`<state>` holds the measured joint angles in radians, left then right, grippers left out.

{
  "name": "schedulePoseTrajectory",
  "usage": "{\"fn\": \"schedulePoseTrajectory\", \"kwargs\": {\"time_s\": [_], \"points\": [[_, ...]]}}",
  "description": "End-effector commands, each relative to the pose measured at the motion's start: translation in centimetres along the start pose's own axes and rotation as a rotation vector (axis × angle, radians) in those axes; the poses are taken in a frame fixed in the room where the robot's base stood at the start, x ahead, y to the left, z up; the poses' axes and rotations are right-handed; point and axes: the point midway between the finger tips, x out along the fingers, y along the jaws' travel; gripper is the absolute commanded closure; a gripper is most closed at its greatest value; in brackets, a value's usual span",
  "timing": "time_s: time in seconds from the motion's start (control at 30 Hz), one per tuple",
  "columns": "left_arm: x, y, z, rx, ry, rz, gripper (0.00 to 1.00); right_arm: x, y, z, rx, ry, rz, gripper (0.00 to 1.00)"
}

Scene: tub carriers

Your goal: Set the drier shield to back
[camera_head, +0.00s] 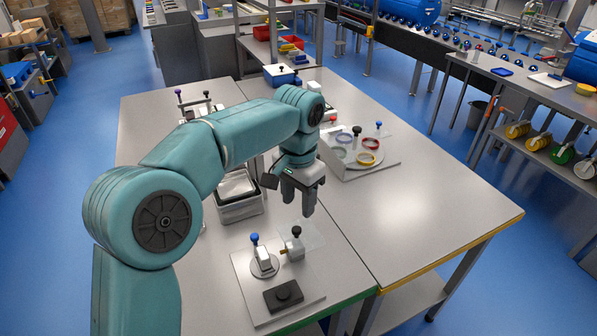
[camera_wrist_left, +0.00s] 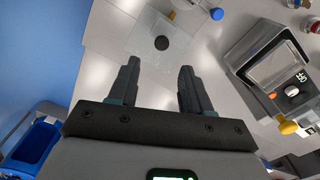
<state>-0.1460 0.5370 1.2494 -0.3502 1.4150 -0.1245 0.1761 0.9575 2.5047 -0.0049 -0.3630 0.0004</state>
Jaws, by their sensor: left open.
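A clear flat panel (camera_head: 312,234) with a black knob (camera_head: 297,231) stands at the back right of a pale base plate (camera_head: 250,300); it looks like the drier shield. The plate also carries a blue-knobbed part (camera_head: 263,262) on a round disc and a dark block (camera_head: 284,296). My left gripper (camera_head: 298,208) is open and empty, pointing down above and behind the panel. In the left wrist view, the black knob (camera_wrist_left: 162,43) and clear panel (camera_wrist_left: 148,52) show beyond and between the fingertips of my left gripper (camera_wrist_left: 160,68), apart from them. My right gripper is out of view.
A metal tub (camera_head: 240,208) stands left of the gripper; it also shows in the left wrist view (camera_wrist_left: 250,48). A plate with coloured rings (camera_head: 385,168) lies farther back. The table's right side (camera_head: 430,210) is clear.

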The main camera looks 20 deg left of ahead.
Motion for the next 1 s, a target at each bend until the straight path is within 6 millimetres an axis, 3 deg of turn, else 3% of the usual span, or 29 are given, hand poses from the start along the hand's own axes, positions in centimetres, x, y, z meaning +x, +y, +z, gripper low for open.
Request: {"fn": "schedulePoseTrajectory", "kwargs": {"time_s": [0.03, 0.2, 0.37, 1.0], "points": [[-1.6, 0.0, -0.1, 0.0, 0.006, -0.001, 0.51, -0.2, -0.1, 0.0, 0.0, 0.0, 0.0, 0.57], [-5.5, 0.0, -0.1, 0.0, 0.004, -0.001, 0.51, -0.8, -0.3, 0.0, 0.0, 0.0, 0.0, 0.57], [-7.7, 0.0, -0.1, 0.001, 0.003, -0.001, 0.51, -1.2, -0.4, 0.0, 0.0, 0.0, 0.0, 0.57], [-8.4, 0.0, 0.0, 0.0, 0.001, 0.0, 0.51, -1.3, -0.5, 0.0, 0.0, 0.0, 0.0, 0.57]]}}
